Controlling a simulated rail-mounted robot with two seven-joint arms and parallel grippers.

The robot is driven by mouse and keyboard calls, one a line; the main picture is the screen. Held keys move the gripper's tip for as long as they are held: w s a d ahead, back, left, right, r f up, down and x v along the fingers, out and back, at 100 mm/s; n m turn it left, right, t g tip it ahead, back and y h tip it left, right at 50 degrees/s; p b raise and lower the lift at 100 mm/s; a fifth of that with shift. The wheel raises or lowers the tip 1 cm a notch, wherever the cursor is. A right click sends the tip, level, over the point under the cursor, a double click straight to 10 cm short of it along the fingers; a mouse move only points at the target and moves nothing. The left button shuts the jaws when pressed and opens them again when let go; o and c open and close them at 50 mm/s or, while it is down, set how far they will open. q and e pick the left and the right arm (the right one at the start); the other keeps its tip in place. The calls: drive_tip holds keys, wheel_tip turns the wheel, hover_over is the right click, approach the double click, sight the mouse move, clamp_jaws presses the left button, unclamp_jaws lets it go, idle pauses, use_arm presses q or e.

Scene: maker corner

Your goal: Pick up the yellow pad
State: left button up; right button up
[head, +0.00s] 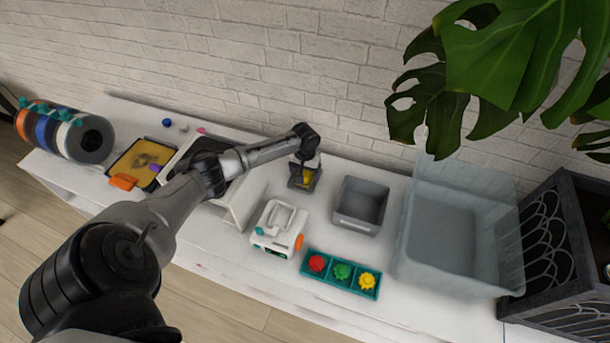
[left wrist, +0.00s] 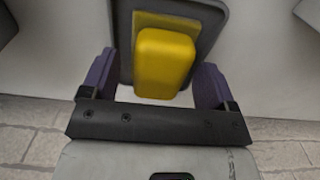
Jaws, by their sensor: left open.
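The yellow pad (left wrist: 165,65) is a rounded yellow block on a dark grey base (left wrist: 203,12) in the left wrist view. In the head view only a bit of the yellow pad (head: 307,179) shows, under my left gripper (head: 305,172). My left gripper is open, and in the left wrist view its two purple fingers (left wrist: 155,70) stand on either side of the pad with gaps. I cannot tell how far down the fingers reach. My right gripper is in neither view.
A grey bin (head: 346,221) and a large clear bin (head: 412,262) stand to the right. In front are a white device (head: 279,226) and a teal tray (head: 340,287) with red, green and yellow pieces. The brick wall (head: 290,60) is close behind.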

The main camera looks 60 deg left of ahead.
use_arm(q)
drive_tip(key=shift+f, duration=0.25)
drive_tip(key=shift+c, duration=0.2)
drive_tip(key=c, duration=1)
drive_tip(key=shift+r, duration=0.15)
drive_tip(key=shift+r, duration=0.6)
wheel_tip(320, 180, up, 3)
drive_tip(key=shift+r+p, duration=0.1)
drive_tip(key=shift+p, duration=0.2)
drive_tip(key=w+d+r, duration=0.2)
drive_tip(key=d, duration=0.1)
drive_tip(key=w+d+r, duration=0.2)
drive_tip(key=w+d, duration=0.1)
drive_tip(key=w+d+r, duration=0.2)
drive_tip(key=d, duration=0.1)
drive_tip(key=shift+w+r, duration=0.2)
